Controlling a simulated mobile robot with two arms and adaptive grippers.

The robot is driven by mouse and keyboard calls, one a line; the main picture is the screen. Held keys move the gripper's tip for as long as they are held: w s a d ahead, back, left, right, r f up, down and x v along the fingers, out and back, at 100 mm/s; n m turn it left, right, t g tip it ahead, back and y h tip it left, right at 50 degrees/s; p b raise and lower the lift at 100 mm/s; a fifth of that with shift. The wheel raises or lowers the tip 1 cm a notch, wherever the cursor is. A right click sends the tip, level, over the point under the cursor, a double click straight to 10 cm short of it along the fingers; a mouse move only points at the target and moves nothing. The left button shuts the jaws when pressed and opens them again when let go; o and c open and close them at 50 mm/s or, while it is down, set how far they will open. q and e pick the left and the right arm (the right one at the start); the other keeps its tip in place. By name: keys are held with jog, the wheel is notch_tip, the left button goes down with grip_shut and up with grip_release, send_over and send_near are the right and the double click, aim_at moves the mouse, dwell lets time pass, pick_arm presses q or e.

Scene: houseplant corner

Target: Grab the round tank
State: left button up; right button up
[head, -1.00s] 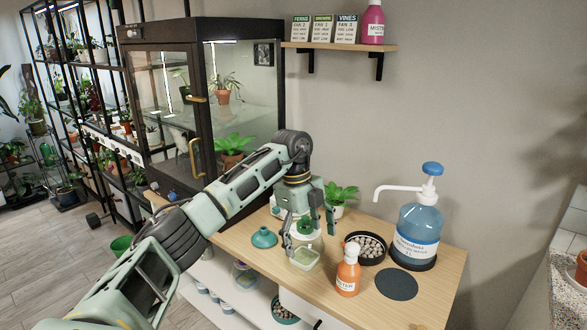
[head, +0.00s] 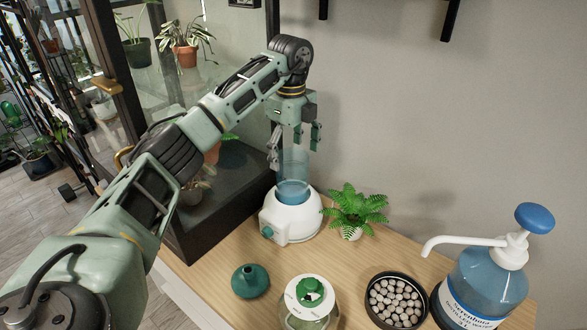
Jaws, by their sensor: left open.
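The round tank (head: 293,182) is a clear, bluish cylinder standing upright on a white rounded base (head: 291,222) with a green knob, at the back of the wooden table. My left gripper (head: 294,150) points down at the tank's top, with one finger to its left and one to its right. The gripper is open; I cannot tell whether either finger touches the wall. The gripper body hides what lies directly behind it. My right gripper is out of view.
A small fern (head: 354,209) stands close right of the base. In front are a teal bulb (head: 250,281), a jar with a white and green lid (head: 310,293) and a bowl of pebbles (head: 395,299). A blue pump bottle (head: 484,284) stands right. A glass cabinet is left.

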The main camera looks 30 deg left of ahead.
aim_at(292, 173)
pick_arm(q)
jog(key=shift+w+a+f, duration=0.15)
jog(key=shift+w+f, duration=0.05)
jog(key=shift+w, duration=0.05)
notch_tip(292, 173, down, 6)
jog(key=shift+f+p, duration=0.1)
jog(key=shift+p, duration=0.8)
jog(key=shift+f, duration=0.35)
jog(key=shift+s, duration=0.1)
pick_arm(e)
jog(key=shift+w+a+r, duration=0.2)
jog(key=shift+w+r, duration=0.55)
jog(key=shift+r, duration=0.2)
pick_arm(q)
jog(key=c, duration=1.4)
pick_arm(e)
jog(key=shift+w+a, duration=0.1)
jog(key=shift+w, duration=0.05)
pick_arm(q)
jog(key=shift+r, duration=0.1)
